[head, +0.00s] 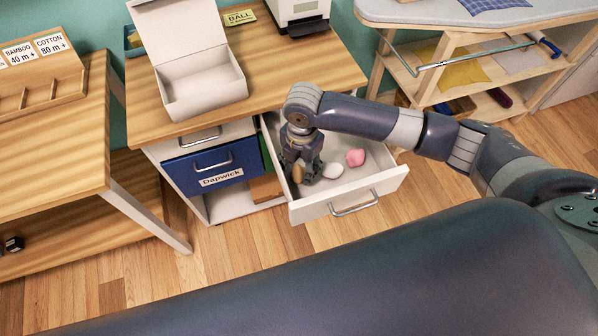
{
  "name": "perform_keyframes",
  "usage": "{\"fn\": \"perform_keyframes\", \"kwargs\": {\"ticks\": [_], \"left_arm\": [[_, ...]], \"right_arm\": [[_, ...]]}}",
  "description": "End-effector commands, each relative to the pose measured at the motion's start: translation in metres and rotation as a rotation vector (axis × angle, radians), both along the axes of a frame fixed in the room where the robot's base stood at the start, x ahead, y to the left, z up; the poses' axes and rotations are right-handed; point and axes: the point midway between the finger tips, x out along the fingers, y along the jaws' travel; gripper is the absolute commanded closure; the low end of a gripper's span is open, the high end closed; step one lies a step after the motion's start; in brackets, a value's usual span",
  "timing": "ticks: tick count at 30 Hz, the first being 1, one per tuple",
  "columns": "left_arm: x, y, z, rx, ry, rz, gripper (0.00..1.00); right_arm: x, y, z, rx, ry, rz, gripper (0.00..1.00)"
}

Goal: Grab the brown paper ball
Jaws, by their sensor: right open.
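The brown paper ball (298,174) lies in the pulled-out white drawer (379,184), at its left side, and is partly hidden by my right gripper. My right gripper (307,178) points down into the drawer, open, with its fingers right beside the brown ball. I cannot tell whether they touch it or whether the ball is between them. A white ball (333,171) lies just to the right of the fingers, and a pink ball (355,157) lies farther right. My left gripper is not in view.
The wooden desk (281,83) holds an open pale box (200,85), a yellow "BALL" sign (238,18) and a white device (300,12). A blue "Dapwick" drawer (212,168) sits left of the open drawer. A shelved ironing table (455,60) stands at right. Floor in front is clear.

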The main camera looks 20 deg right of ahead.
Motion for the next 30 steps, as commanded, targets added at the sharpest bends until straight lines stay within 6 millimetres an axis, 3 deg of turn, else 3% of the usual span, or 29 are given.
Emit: {"fn": "perform_keyframes", "kwargs": {"ticks": [3,7,13,18,30], "left_arm": [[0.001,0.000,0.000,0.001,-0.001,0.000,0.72],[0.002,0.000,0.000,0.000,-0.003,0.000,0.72],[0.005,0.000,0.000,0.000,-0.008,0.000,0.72],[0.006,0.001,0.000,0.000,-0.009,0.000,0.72],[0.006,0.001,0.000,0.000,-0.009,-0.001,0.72]], "right_arm": [[0.000,0.001,-0.018,-0.001,0.002,-0.002,0.54],[0.001,0.001,-0.025,0.000,-0.001,0.000,0.54],[0.001,0.001,-0.025,0.000,-0.001,0.000,0.54],[0.001,0.001,-0.025,0.000,-0.001,0.000,0.72],[0.001,0.001,-0.020,0.001,-0.003,0.000,0.73]]}}
